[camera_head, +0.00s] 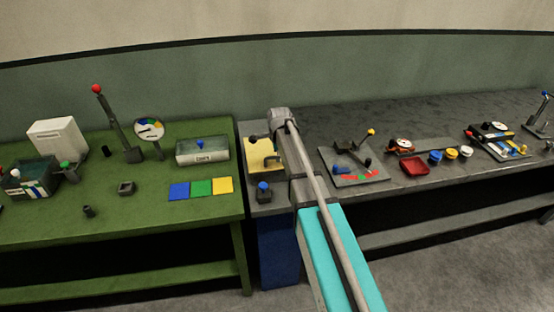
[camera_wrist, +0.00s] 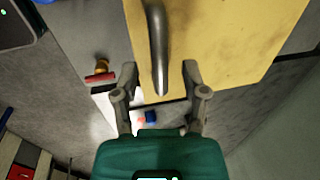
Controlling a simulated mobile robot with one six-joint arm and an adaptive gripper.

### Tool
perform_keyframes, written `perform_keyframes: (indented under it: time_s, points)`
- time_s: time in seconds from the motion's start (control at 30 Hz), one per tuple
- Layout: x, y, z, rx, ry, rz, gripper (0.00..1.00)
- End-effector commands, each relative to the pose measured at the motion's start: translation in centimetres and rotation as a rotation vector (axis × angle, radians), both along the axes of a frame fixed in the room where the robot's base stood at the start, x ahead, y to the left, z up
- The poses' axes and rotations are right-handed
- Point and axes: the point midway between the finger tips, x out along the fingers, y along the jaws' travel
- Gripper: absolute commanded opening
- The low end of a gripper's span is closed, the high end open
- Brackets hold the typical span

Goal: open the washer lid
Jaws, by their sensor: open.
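The yellow panel, which looks like the washer lid (camera_head: 258,158), lies on the grey bench just left of my arm in the head view. It fills the upper right of the wrist view (camera_wrist: 225,45). A curved grey handle (camera_wrist: 157,45) stands on the panel, and its lower end shows between my fingers in the wrist view. My gripper (camera_wrist: 160,70) is open, with one finger on each side of the handle in the picture. Contact with the handle cannot be told. In the head view the gripper is mostly hidden by my arm.
A blue-knobbed block (camera_head: 264,192) sits at the bench's front edge. A green table (camera_head: 140,215) with a bin (camera_head: 203,150) and colored squares stands left. Grey floor is open at lower right.

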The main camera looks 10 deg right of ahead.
Motion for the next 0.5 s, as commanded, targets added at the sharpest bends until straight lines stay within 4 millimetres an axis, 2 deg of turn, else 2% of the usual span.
perform_keyframes:
  time_s: [0.13, 0.5]
  points:
    - [0.13, 0.00, -0.72, 0.000, 0.000, 0.000, 0.57]
    - [0.17, 0.00, -0.79, 0.000, 0.000, 0.000, 0.57]
